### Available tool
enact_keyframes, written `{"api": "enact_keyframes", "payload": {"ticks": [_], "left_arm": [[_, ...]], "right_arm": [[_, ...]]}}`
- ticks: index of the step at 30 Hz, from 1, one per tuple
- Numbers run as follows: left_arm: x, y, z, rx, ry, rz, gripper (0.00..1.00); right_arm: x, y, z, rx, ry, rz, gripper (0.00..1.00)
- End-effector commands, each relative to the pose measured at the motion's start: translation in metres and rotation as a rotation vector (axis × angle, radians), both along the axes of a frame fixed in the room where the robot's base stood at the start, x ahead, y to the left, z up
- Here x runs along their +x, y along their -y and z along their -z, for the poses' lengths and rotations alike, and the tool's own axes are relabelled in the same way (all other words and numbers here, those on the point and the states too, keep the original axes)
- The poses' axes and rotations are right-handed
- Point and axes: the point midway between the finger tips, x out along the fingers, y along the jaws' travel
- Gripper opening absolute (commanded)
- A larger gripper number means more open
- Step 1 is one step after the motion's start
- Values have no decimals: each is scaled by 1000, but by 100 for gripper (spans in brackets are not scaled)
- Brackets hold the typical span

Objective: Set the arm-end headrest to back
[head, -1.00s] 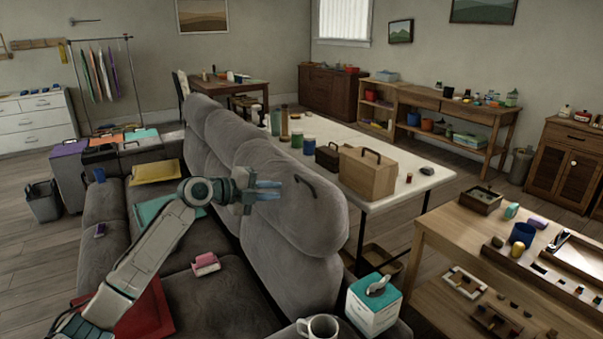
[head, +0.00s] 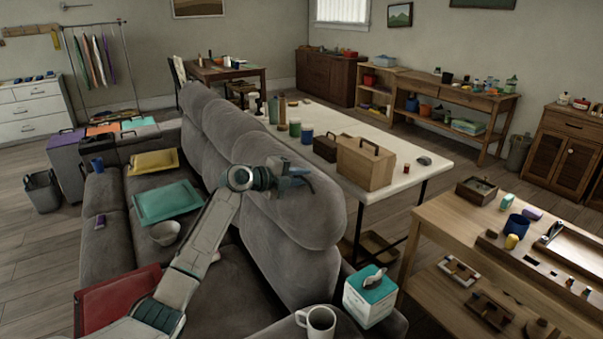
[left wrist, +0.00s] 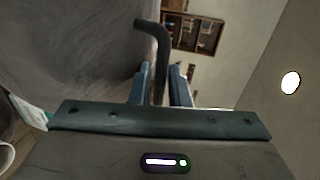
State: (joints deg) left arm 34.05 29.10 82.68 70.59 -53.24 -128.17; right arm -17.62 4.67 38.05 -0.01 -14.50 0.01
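The arm-end headrest (head: 310,222) is the grey padded top of the sofa's nearest back section. It stands upright. A dark bent handle (left wrist: 160,50) sticks out beside the grey cushion (left wrist: 70,45) in the left wrist view. My left gripper (head: 296,178) is at the headrest's upper part in the head view, where its fingers cover most of the handle. In the left wrist view the two blue fingers (left wrist: 161,88) stand on either side of the handle with gaps showing, so the gripper is open around it. My right gripper is not in view.
A white table (head: 410,175) with a wooden box (head: 365,165) stands behind the sofa back. A tissue box (head: 370,297) and a white mug (head: 317,321) are on the near sofa arm. A teal tray (head: 165,202) and a bowl (head: 166,233) lie on the seats.

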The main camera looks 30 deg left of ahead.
Motion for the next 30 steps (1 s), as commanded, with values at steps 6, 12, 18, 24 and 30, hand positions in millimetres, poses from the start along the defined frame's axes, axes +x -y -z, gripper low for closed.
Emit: {"api": "enact_keyframes", "payload": {"ticks": [6, 12, 18, 24, 30], "left_arm": [[5, 3, 1, 0, 0, 0, 16], [4, 3, 1, 0, 0, 0, 6], [4, 3, 1, 0, 0, 1, 0], [14, 9, 0, 18, -29, 3, 0], [43, 26, -2, 77, -137, 1, 0]], "right_arm": [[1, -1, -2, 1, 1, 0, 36], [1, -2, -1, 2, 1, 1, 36], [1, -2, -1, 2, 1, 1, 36], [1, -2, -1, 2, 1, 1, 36], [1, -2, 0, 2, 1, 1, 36]]}}
